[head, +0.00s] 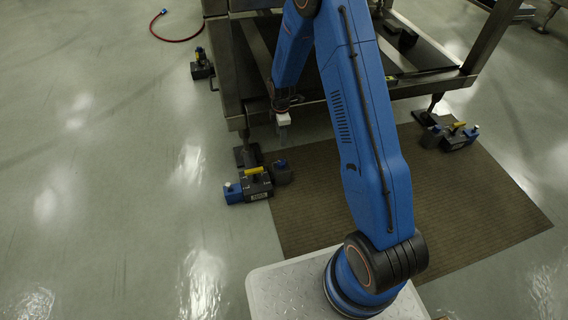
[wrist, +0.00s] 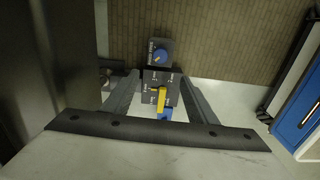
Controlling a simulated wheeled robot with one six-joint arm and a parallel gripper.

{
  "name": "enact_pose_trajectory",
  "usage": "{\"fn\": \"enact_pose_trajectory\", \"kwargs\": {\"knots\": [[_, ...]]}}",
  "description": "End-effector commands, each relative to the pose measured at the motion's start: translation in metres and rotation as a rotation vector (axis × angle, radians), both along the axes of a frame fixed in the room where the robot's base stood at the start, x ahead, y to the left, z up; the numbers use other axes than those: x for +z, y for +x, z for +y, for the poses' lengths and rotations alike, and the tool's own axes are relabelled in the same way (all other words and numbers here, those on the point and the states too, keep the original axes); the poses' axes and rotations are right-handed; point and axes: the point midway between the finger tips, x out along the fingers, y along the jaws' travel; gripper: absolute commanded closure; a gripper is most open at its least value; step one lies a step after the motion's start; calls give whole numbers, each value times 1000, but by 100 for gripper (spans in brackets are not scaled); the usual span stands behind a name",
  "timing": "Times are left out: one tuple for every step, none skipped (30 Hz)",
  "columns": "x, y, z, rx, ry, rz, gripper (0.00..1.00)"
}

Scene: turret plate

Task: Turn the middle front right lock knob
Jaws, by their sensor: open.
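A dark lock unit (head: 258,186) sits on the floor at the table's near left leg. It carries a yellow lever knob (head: 254,171) in the middle, a blue knob (head: 281,163) on its right part and a blue block (head: 233,193) at its left end. In the wrist view the yellow knob (wrist: 161,99) stands upright in the picture on a marked plate, with the blue knob (wrist: 160,55) above it. My gripper (head: 283,132) is above the unit, apart from it. In the wrist view my gripper (wrist: 158,76) is open and empty, its fingers either side of the unit.
A similar unit (head: 455,135) stands by the right leg, and another (head: 201,66) at the far left. The metal table frame (head: 228,75) rises close beside my gripper. A brown mat (head: 440,215) lies on the floor. The floor at left is clear, apart from a red hose (head: 175,40).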

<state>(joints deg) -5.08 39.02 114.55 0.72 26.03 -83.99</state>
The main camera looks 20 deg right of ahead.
Motion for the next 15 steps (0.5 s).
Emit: {"fn": "enact_pose_trajectory", "kwargs": {"knots": [[-7, 1, 1, 11, 0, 5, 47], [-10, 1, 1, 17, -1, 5, 47], [-13, 2, 1, 23, -1, 6, 47], [-14, 2, 1, 26, -1, 6, 47], [-16, 3, 1, 28, -1, 6, 47], [-18, 3, 2, 29, -1, 7, 47], [-20, 3, 2, 29, -1, 7, 47], [-23, 2, 1, 29, -1, 7, 47], [-27, 2, 1, 29, -1, 8, 47], [-30, 2, 1, 29, -1, 8, 47], [-34, 2, 1, 29, -1, 9, 47], [-40, 2, 1, 29, -1, 9, 47], [-45, 2, 1, 28, -1, 9, 47], [-50, 2, 1, 28, -1, 9, 47], [-57, 2, 1, 28, -1, 9, 47]]}}
